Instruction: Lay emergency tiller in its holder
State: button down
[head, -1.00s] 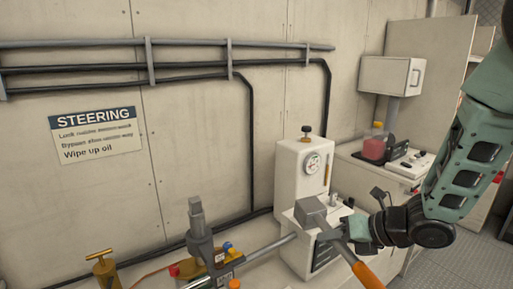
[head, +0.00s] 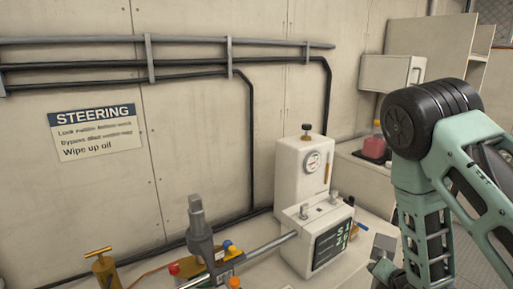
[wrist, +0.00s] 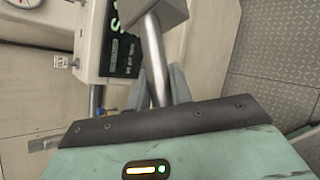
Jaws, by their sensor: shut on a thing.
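The emergency tiller (wrist: 156,60) shows in the wrist view as a grey metal shaft with a grey block head at its upper end. My gripper (wrist: 162,88) is shut on the shaft below the head. In the head view, the tiller's grey block head (head: 384,246) shows at the lower right, beside my gripper (head: 382,268), and the rest of the tiller is hidden or out of frame. I cannot make out its holder in either view.
A white unit with a dark display (head: 332,246) stands close to the left of the tiller. A steering ram (head: 201,235) and a brass pump (head: 104,268) are further left. A red container (head: 374,147) sits on a counter behind my arm. Patterned floor (wrist: 275,70) is open at right.

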jog(key=v, duration=0.2)
jog(key=shift+s+r, duration=0.15)
jog(key=shift+s, duration=0.25)
jog(key=shift+a, duration=0.1)
dwell(0.7)
dwell(0.4)
